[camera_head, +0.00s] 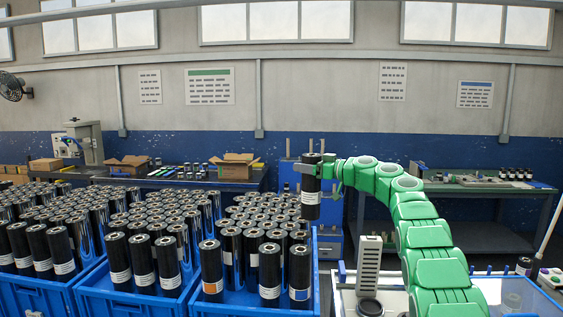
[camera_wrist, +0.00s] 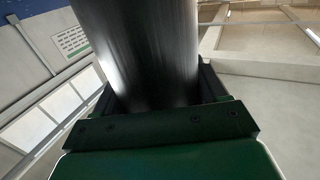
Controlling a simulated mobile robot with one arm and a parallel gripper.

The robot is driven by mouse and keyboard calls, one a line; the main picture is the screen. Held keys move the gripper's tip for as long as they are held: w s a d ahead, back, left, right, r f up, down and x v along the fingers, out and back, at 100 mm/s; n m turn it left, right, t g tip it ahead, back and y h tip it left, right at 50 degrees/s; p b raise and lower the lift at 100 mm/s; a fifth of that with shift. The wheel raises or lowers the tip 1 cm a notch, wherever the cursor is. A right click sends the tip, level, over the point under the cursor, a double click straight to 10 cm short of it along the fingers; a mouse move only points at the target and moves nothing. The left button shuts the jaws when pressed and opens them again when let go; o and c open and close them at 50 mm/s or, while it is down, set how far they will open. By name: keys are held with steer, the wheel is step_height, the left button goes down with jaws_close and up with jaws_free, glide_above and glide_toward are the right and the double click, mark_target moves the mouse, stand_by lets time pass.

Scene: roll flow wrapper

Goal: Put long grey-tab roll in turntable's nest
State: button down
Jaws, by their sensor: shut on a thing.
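My gripper (camera_head: 322,171) is shut on a black roll (camera_head: 311,202), which hangs upright in the air with a white label band round its middle. I cannot make out a grey tab on it. The roll is above the right edge of a blue crate, left of the white bench. In the wrist view the dark roll (camera_wrist: 150,50) stands between the jaws (camera_wrist: 155,98). A round black holder (camera_head: 370,307) sits low on the bench in front of a grey slotted column (camera_head: 368,262). I cannot tell whether it is the turntable's nest.
Blue crates (camera_head: 130,304) packed with upright black rolls fill the left and middle. Front rolls show an orange tab (camera_head: 212,287) and a blue tab (camera_head: 299,294). A clear container (camera_head: 512,301) stands at the right. Workbenches (camera_head: 486,237) line the back wall.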

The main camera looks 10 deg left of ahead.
steer(key=d+f, duration=0.8)
steer(key=d, duration=0.3)
steer(key=s+d+f+g, duration=0.1)
steer(key=d+f, duration=0.3)
steer(key=f, duration=0.4)
steer(key=s+d+f+n+g, duration=0.1)
steer(key=d+f, duration=0.3)
steer(key=f, duration=0.4)
steer(key=s+d+f+n+g+y, duration=0.1)
steer(key=d+f, duration=0.3)
steer(key=f, duration=0.5)
steer(key=shift+s, duration=0.3)
steer(key=shift+f, duration=0.55)
jaws_free()
steer(key=shift+d, duration=0.1)
steer(key=v, duration=0.7)
steer(key=shift+d, duration=0.25)
